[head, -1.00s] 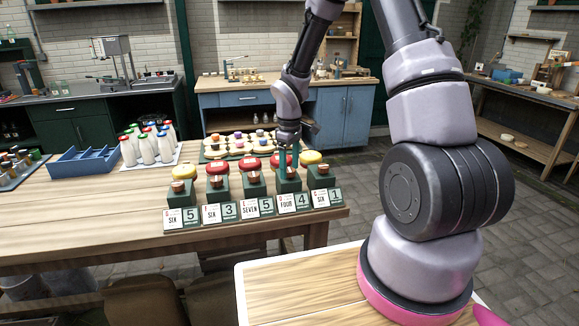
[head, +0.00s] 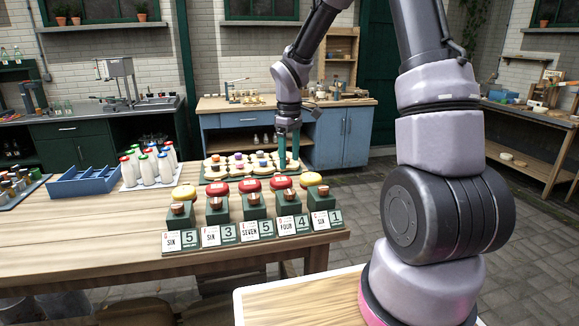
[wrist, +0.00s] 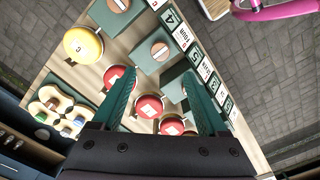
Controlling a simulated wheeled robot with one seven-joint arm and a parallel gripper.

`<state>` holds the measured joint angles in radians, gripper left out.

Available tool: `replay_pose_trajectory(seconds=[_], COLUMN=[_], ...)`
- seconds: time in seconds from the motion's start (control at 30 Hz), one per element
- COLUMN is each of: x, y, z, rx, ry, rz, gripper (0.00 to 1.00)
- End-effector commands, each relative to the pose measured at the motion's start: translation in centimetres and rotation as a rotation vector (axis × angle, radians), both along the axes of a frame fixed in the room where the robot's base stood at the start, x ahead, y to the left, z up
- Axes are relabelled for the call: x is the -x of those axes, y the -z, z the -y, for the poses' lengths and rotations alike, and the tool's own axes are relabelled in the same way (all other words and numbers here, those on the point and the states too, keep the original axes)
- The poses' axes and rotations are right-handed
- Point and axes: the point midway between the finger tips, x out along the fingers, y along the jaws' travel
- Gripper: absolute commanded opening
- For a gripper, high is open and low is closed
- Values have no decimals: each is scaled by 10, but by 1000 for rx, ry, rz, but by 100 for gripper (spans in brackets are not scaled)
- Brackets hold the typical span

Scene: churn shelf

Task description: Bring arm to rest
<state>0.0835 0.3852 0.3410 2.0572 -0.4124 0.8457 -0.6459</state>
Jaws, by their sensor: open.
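My gripper (head: 288,150) is raised above the right part of the row of green stands, pointing down. It is open, with its two green fingers apart in the wrist view (wrist: 164,95) and nothing held between them. Below it stands a row of green stands with number cards (head: 250,232). Behind them are red and yellow round tops (head: 249,185), which also show in the wrist view as a yellow one (wrist: 82,45) and red ones below and between the fingers. The gripper looks clear of them all.
A tray of round pale items (head: 215,173) lies behind the row. White bottles with coloured caps (head: 148,168) and a blue divided box (head: 90,182) stand to the left. The table's front left (head: 70,235) is bare. A blue cabinet bench (head: 340,135) stands behind.

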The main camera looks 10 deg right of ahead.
Motion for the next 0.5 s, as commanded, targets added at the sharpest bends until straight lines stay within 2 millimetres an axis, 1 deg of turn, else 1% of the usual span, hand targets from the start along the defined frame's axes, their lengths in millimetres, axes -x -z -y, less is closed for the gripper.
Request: replay_pose_trajectory(seconds=[0.33, 0.37, 0.43, 0.47, 0.5], x=[1, 1, 5, 7, 12], y=[-3, -6, -18, -25, -37], z=[1, 1, 5, 7, 10], rx=[0, 1, 3, 3, 4], ry=[6, 13, 46, 68, 102], rz=[3, 6, 25, 36, 55], gripper=[76, 76, 76, 76, 76])
